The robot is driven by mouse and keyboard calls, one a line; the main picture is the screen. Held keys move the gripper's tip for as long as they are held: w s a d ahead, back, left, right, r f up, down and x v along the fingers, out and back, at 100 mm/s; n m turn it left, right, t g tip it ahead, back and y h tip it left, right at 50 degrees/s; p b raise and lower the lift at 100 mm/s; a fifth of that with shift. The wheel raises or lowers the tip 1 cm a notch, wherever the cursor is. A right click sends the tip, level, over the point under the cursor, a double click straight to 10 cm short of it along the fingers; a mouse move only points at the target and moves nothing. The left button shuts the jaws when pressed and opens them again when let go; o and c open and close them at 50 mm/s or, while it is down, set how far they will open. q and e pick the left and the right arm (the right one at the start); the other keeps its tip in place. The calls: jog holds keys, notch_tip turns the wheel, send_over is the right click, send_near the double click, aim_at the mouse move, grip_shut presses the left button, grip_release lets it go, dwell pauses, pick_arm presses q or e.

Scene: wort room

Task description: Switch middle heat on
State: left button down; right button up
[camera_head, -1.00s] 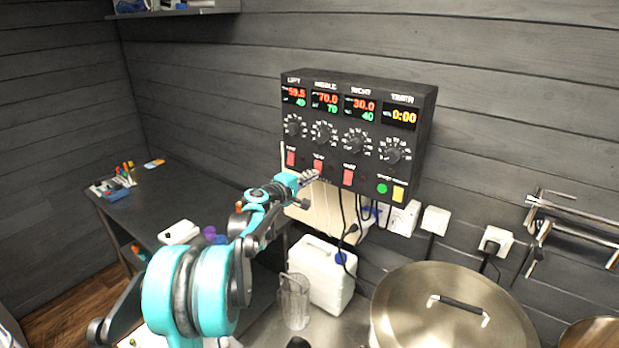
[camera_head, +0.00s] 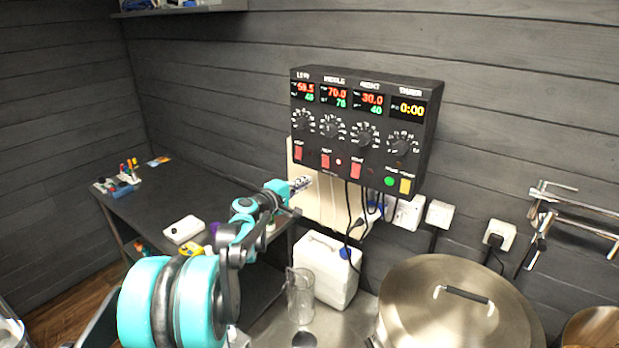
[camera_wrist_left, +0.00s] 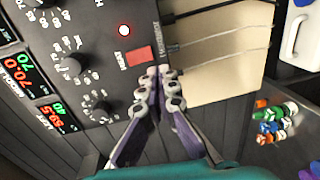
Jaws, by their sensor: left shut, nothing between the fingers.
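The black control box (camera_head: 433,130) hangs on the wall with LEFT, MIDDLE, RIGHT and TIMER columns. The middle heat switch (camera_head: 325,160) is red, and the small lamp (camera_head: 338,161) beside it glows red. The middle display (camera_head: 334,97) reads 70.0 over 70. My left gripper (camera_head: 303,183) is shut and empty, below and left of this switch, apart from it. In the left wrist view, the shut fingertips (camera_wrist_left: 160,74) are near the red switch (camera_wrist_left: 139,57), with the lit lamp (camera_wrist_left: 124,30) beyond it. My right gripper is not in view.
Cables hang below the box in front of a pale board (camera_head: 318,208). A white canister (camera_head: 326,272), a clear jug (camera_head: 300,294) and a large lidded pot (camera_head: 420,290) stand below. A dark side table (camera_head: 178,192) is at left.

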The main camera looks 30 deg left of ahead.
pick_arm(q)
jog(key=s, duration=0.2)
jog(key=s+f, duration=0.1)
jog(key=s, duration=0.2)
jog(key=shift+s+a, duration=0.1)
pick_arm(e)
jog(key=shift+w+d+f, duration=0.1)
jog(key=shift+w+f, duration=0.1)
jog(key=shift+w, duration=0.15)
pick_arm(q)
jog(key=shift+s, duration=0.1)
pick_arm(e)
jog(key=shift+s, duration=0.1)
